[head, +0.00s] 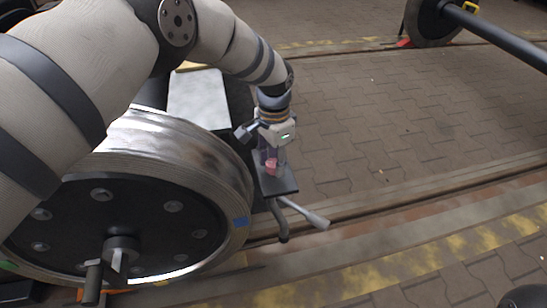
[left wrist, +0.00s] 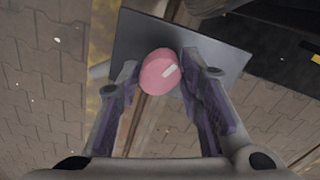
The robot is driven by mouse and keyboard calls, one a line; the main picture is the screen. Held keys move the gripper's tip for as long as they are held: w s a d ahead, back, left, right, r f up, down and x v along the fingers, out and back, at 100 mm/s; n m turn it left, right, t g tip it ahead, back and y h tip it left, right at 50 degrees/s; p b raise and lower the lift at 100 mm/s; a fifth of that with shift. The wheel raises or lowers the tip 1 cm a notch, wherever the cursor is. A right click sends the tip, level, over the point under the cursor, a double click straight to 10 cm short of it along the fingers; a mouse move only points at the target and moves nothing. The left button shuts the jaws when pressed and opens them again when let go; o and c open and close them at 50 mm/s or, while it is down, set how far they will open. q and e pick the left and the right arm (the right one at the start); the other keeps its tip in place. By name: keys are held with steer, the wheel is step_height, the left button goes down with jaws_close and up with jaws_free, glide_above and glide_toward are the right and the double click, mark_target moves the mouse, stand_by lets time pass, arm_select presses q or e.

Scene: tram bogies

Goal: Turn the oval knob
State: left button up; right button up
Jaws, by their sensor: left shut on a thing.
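The oval knob (head: 271,165) is pinkish red and sits on a small dark plate (head: 285,185) beside the large wheel. In the left wrist view the knob (left wrist: 157,76) shows a short white mark, slanted, on its top face. My left gripper (head: 270,157) points down at the plate from above. Its purple-padded fingers (left wrist: 160,85) stand on either side of the knob and are shut on it. In the head view the fingers partly cover the knob. My right gripper is not in view.
A big metal wheel (head: 190,155) with a dark bolted face fills the lower left. A grey lever handle (head: 305,214) sticks out below the plate. A rail and yellow-marked strip (head: 390,270) run beside it. Open paving (head: 420,110) lies to the right, with another axle (head: 500,35) beyond.

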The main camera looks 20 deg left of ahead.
arm_select(q)
steer(key=n, duration=0.3)
steer(key=shift+n, duration=0.4)
steer(key=n+p, duration=0.1)
steer(key=n, duration=0.3)
steer(key=shift+n, duration=0.3)
steer(key=n, duration=0.4)
steer(key=shift+n, duration=1.6)
steer(key=o, duration=1.2)
steer(key=shift+c, duration=0.2)
